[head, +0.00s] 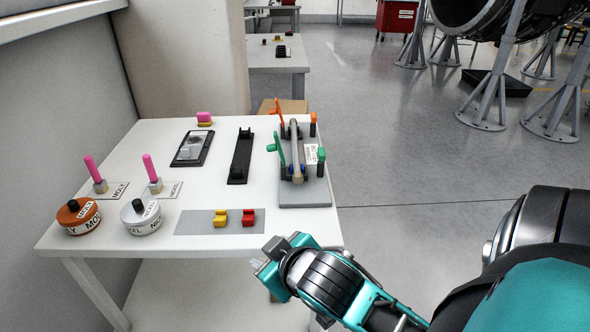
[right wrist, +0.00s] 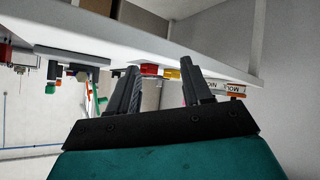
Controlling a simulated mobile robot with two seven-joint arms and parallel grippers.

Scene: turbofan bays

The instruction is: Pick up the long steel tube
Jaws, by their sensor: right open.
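The long steel tube (head: 295,155) is a grey bar lying lengthwise on a grey fixture plate (head: 315,194) at the right side of the white table. Green-handled and orange-handled clamps stand beside it; I cannot tell whether they grip it. My right gripper (head: 266,262) is at the table's front edge, apart from the tube and nearer to me. In the right wrist view the right gripper (right wrist: 160,67) has its fingers spread with nothing held between them. My left gripper is in neither view.
The table (head: 110,236) also holds a long black holder (head: 240,158), a black tray (head: 192,149), pink-handled brushes, an orange tin (head: 78,217), a white tin (head: 141,218), and yellow and red blocks on a grey mat (head: 190,227). Open floor lies right of the table.

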